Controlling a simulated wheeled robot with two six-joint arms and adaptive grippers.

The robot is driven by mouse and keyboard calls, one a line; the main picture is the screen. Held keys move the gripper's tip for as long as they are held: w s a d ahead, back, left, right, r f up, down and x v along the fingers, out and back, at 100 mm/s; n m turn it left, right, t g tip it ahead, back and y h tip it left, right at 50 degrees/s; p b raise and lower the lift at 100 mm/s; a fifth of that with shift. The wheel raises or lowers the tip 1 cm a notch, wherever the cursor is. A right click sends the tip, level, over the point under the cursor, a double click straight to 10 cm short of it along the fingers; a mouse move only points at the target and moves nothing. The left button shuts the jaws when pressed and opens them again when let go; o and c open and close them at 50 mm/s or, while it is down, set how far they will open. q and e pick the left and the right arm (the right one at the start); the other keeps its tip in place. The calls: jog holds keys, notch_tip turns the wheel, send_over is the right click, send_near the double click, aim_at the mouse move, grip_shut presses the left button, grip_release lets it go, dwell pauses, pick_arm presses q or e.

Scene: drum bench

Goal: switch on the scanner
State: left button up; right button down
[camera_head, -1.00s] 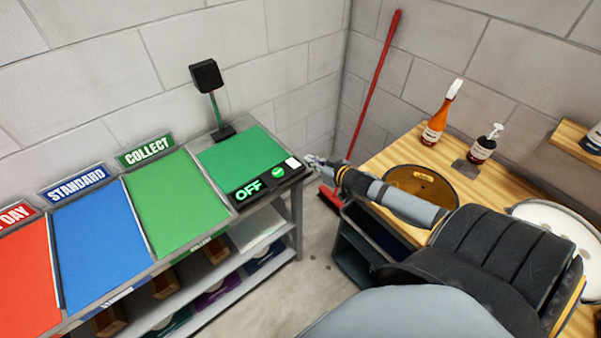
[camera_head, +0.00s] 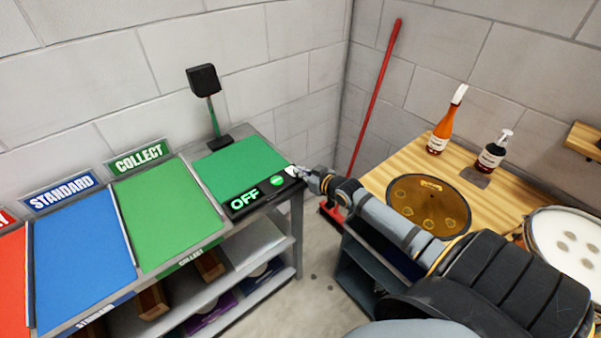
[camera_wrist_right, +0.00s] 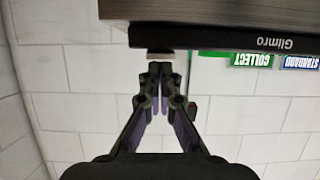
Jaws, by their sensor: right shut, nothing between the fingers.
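The scanner (camera_head: 237,158) is a green pad with a black front strip on the shelf bench. Its strip shows a lit green "OFF" (camera_head: 245,199), a small green round mark (camera_head: 277,181) and a white button (camera_head: 291,171) at the right end. A black scanner head (camera_head: 203,78) stands on a post behind the pad. My right gripper (camera_head: 300,172) is shut and empty, its tips at the white button. In the right wrist view the closed fingertips (camera_wrist_right: 160,68) are just at the pale button block (camera_wrist_right: 160,55); I cannot tell whether they touch. My left gripper is not in view.
Green COLLECT (camera_head: 165,210), blue STANDARD (camera_head: 78,245) and red (camera_head: 12,280) trays lie left of the scanner. A wooden bench (camera_head: 400,160) with bottles and a golden drumhead (camera_head: 428,205) stands right. A red broom (camera_head: 375,95) leans in the corner gap between the benches.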

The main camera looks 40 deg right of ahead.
jog(key=shift+s+f+b, duration=0.1)
jog(key=shift+f+b, duration=0.45)
jog(key=shift+f, duration=0.05)
jog(key=shift+s+r, duration=0.1)
jog(key=shift+r, duration=0.05)
pick_arm(q)
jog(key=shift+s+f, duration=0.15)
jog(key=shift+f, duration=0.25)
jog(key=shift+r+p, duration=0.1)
jog(key=shift+p, duration=0.2)
pick_arm(e)
jog(key=shift+r, duration=0.1)
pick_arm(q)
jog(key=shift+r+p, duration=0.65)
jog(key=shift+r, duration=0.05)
pick_arm(e)
jog(key=shift+r, duration=0.75)
